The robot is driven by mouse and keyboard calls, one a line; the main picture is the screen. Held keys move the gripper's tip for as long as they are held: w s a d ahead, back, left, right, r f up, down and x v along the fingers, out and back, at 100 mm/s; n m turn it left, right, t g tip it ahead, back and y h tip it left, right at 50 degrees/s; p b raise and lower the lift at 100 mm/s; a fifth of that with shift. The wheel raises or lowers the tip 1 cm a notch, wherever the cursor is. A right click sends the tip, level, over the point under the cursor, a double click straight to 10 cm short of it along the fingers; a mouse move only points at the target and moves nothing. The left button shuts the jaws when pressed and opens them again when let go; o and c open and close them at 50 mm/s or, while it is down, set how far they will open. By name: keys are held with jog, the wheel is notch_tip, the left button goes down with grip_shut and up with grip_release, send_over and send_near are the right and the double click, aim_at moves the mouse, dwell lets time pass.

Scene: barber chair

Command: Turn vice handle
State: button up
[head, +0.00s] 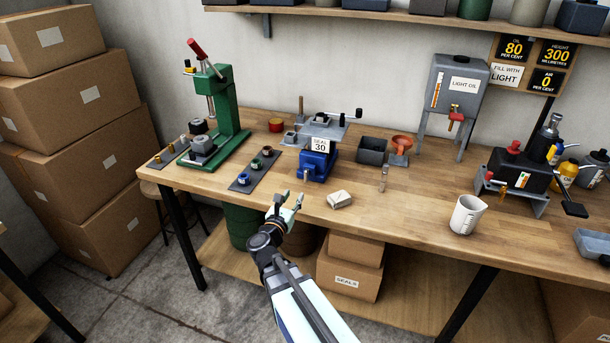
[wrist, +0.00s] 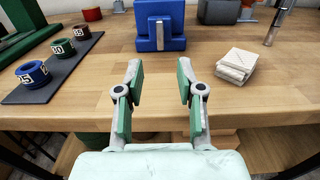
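The blue vice (head: 317,164) stands on the bench near its front edge, left of centre, with a tag reading SEAL 30 on it. A short pale bar (head: 306,173) shows on its front face, and this bar also shows in the wrist view (wrist: 160,36). The vice body fills the top middle of the wrist view (wrist: 174,18). My gripper (head: 289,198) is open and empty, in front of the vice and apart from it, fingers pointing toward it (wrist: 159,82).
A mat with several coloured rings (head: 257,172) lies left of the vice, beside a green press (head: 232,110). A folded white cloth (head: 340,199) lies to the right. A white jug (head: 466,214) stands farther right.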

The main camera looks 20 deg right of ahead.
aim_at(305, 176)
jog(key=p+x, duration=0.3)
jog(key=x, duration=0.9)
jog(key=shift+w, duration=0.1)
grip_shut()
